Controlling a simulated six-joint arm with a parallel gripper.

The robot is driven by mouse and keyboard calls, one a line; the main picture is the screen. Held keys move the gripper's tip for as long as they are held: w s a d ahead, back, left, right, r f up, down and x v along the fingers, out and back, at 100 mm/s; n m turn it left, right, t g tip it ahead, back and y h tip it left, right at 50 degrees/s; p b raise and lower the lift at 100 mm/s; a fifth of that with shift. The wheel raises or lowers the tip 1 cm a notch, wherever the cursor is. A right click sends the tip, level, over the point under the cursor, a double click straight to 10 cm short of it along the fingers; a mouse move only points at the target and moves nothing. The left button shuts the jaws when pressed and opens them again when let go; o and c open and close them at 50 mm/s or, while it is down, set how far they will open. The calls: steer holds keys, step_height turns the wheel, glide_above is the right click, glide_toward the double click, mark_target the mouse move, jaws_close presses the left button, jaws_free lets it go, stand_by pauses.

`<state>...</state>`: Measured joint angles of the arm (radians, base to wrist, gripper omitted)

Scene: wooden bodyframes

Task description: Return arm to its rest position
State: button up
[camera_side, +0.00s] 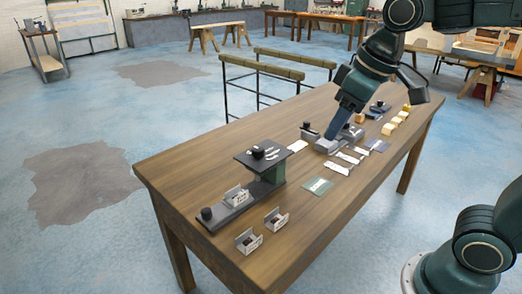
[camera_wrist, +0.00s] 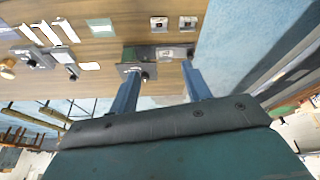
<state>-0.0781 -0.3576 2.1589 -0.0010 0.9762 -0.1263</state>
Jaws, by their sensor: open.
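My gripper (camera_side: 332,134) hangs from my dark green arm over the far half of the wooden table (camera_side: 225,150). In the side view its blue fingers overlap a grey fixture (camera_side: 325,147); I cannot tell from this view how high above it they are. In the wrist view, my gripper (camera_wrist: 160,72) has its two blue fingers spread apart with nothing held between them. Beyond the fingertips lie the tabletop (camera_wrist: 110,48) and the dark stand with its raised platform (camera_wrist: 130,70).
The black and green stand (camera_side: 264,161) rises at the table's middle. Small grey brackets (camera_side: 248,241) sit at the near end. A green card (camera_side: 317,185), white labels (camera_side: 339,167) and yellow blocks (camera_side: 390,128) lie on the right side. Trestles (camera_side: 276,67) stand behind.

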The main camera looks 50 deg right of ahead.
steer(key=s+d+f+m+t, duration=0.1)
steer(key=s+f, duration=0.3)
steer(key=s, duration=0.6)
steer(key=shift+s+d+m, duration=0.15)
steer(key=shift+d+m, duration=0.45)
steer(key=shift+m, duration=0.1)
